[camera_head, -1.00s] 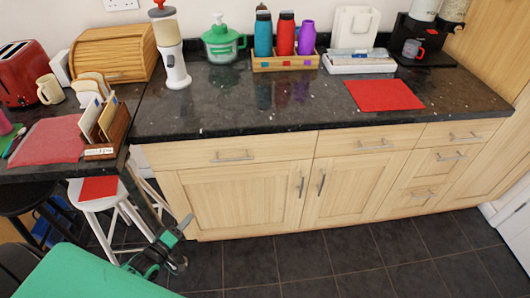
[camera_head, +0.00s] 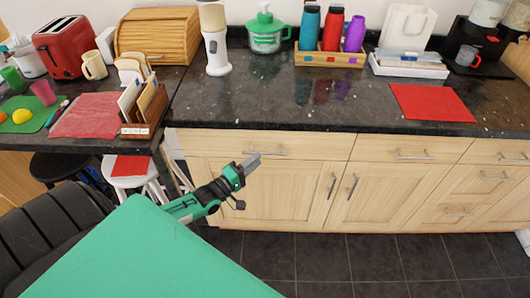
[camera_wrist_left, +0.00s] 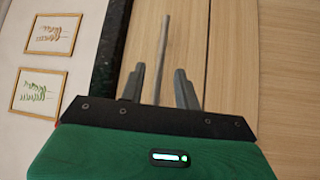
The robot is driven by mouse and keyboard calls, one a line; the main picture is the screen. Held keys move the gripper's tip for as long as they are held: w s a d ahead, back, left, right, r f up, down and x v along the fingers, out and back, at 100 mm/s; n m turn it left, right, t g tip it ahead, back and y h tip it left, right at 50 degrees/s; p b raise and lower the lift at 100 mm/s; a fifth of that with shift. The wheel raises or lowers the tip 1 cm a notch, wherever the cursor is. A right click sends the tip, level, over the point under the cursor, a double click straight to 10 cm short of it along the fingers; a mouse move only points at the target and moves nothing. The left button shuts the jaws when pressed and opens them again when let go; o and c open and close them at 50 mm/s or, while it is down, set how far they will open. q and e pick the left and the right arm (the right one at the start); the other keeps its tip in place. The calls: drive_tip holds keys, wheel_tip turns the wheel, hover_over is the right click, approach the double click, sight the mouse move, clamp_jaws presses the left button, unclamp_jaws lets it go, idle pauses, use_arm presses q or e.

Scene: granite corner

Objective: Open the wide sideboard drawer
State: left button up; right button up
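The wide sideboard drawer (camera_head: 215,142) is the light-wood front at the left, just under the dark counter. It is closed. Its horizontal bar handle (camera_head: 268,153) shows in the head view. My left gripper (camera_head: 252,162) is in front of the drawer, close to the handle's left end. In the left wrist view the gripper (camera_wrist_left: 158,88) is open, with the handle (camera_wrist_left: 163,50) running between its two fingers. Neither finger visibly presses on the bar; I cannot tell how deep the bar sits between them. My right gripper is not in view.
Cabinet doors (camera_head: 275,193) with upright handles are below the drawer. A white stool (camera_head: 130,180) and a dark chair (camera_head: 60,225) stand at the left. The counter (camera_head: 300,110) above holds a bottle rack (camera_head: 330,58) and a red mat (camera_head: 432,103). Tiled floor (camera_head: 370,260) is clear at the right.

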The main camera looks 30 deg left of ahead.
sight(265, 154)
use_arm(q)
drive_tip(key=shift+x, duration=2.55)
clamp_jaws()
